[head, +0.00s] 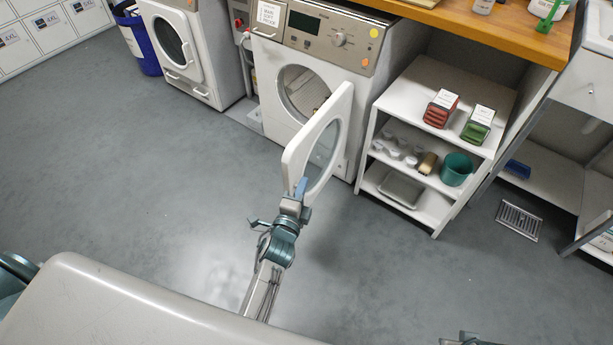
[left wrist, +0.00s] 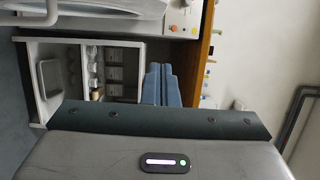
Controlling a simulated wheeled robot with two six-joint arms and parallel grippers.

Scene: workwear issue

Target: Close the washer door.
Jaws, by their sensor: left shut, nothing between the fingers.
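The white washer (head: 305,52) stands at the top middle in the head view, with a dark round drum opening. Its door (head: 297,150) is swung wide open toward me, a white frame around a round glass. My left gripper (head: 301,186) is shut and empty at the near lower edge of the door; I cannot tell whether it touches. Its blue fingers (left wrist: 161,85) lie together in the left wrist view, where part of the white washer shows along the top. A small piece of my right gripper (head: 468,339) shows at the bottom edge; its fingers are not clear.
A white shelf unit (head: 438,85) with red and green boxes, a green tub (head: 456,169) and small jars stands right of the washer. A wooden counter (head: 500,35) runs above it. A second machine (head: 190,55) and a blue bin (head: 142,45) are left. The grey floor is clear.

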